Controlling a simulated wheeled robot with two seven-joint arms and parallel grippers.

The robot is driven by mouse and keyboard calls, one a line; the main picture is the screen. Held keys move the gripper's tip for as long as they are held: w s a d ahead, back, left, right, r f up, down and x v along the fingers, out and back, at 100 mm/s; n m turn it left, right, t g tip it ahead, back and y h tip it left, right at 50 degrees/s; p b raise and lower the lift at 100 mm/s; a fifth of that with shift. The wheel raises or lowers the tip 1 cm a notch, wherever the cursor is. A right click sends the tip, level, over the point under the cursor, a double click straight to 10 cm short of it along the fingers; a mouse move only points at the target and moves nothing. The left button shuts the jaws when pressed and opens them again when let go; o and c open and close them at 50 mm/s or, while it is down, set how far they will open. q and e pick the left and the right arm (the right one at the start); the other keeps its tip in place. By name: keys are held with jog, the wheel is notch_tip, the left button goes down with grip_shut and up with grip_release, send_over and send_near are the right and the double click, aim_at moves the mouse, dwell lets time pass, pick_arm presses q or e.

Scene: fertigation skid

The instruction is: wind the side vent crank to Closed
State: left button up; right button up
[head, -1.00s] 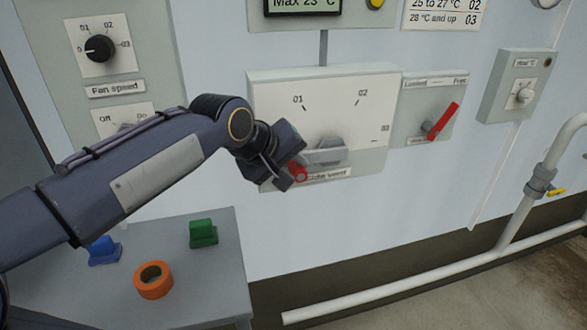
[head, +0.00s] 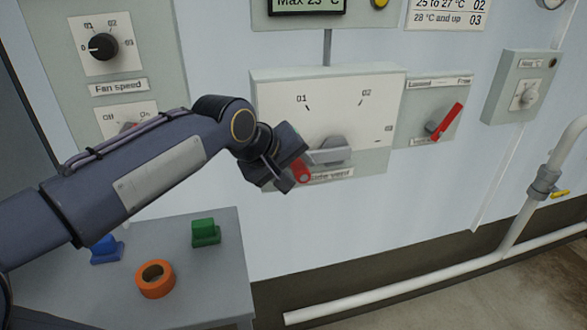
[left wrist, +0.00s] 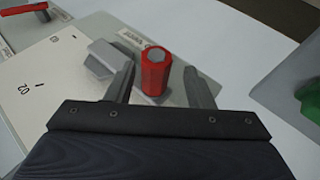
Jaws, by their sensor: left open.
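The side vent crank (head: 333,151) is a grey arm on a white dial plate (head: 385,90) marked 01, 02 and 03. Its red knob (head: 304,173) is at the arm's lower left end. The dial's left part is hidden by my gripper, and I cannot read a Closed mark. My left gripper (head: 290,172) is open at the knob. In the left wrist view the red knob (left wrist: 156,70) stands between the two spread fingers, with a gap on both sides. The crank arm (left wrist: 104,58) shows left of it. My right gripper is not in view.
Right of the dial, a red lever (head: 447,122) points up right toward Free on its plate. A fan speed knob (head: 103,46) is upper left. A shelf below holds an orange ring (head: 155,280), a green block (head: 205,232) and a blue block (head: 106,250). White pipes (head: 515,225) run at right.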

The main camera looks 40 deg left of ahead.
pick_arm(q)
jog(key=p+v, duration=0.1)
jog(key=v, duration=0.6)
jog(key=shift+s+r, duration=0.2)
